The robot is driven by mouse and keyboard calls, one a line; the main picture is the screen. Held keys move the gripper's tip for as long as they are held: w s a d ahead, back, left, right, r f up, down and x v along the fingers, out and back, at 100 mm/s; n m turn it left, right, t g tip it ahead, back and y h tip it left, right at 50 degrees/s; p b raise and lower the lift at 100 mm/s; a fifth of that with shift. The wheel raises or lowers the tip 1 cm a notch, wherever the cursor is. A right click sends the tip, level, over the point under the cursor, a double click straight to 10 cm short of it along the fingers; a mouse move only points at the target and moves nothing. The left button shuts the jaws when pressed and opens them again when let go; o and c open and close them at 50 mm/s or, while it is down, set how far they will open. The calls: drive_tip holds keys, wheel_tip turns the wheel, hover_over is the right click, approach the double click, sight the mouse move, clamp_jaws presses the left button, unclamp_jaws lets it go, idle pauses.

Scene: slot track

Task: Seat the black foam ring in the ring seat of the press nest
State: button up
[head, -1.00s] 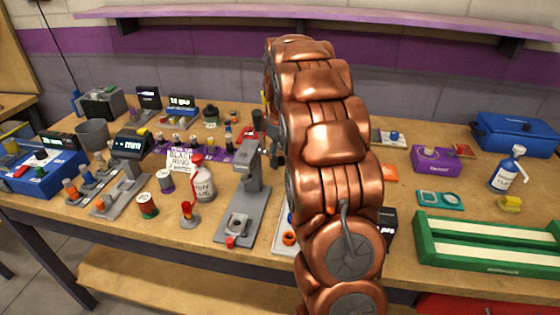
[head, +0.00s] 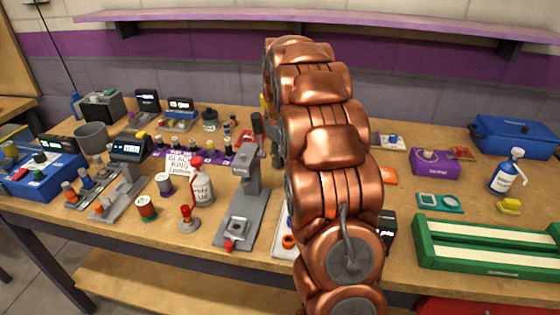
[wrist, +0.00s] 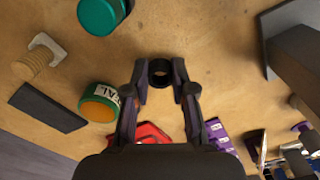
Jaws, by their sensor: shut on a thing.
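The black foam ring (wrist: 160,72) is held between the fingertips of my gripper (wrist: 162,85) in the wrist view. The jaws are shut on it, with wooden bench top visible beyond. In the head view my copper arm hides the gripper and ring. A grey press (head: 249,170) stands on the bench left of my arm, and its nest (head: 237,226) is at the front of its base, with a small red part in front. The ring seat is too small to make out clearly.
A white-and-red bottle (head: 201,185) and a red-topped stand (head: 187,215) are left of the press. A green tray (head: 485,245) lies at right. The wrist view shows a green-and-orange container (wrist: 100,103), a teal cylinder (wrist: 102,14) and a red object (wrist: 152,133) near the jaws.

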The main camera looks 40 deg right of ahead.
wheel_tip(320, 180, up, 9)
drive_tip(key=shift+r, duration=0.15)
idle(0.4)
idle(0.4)
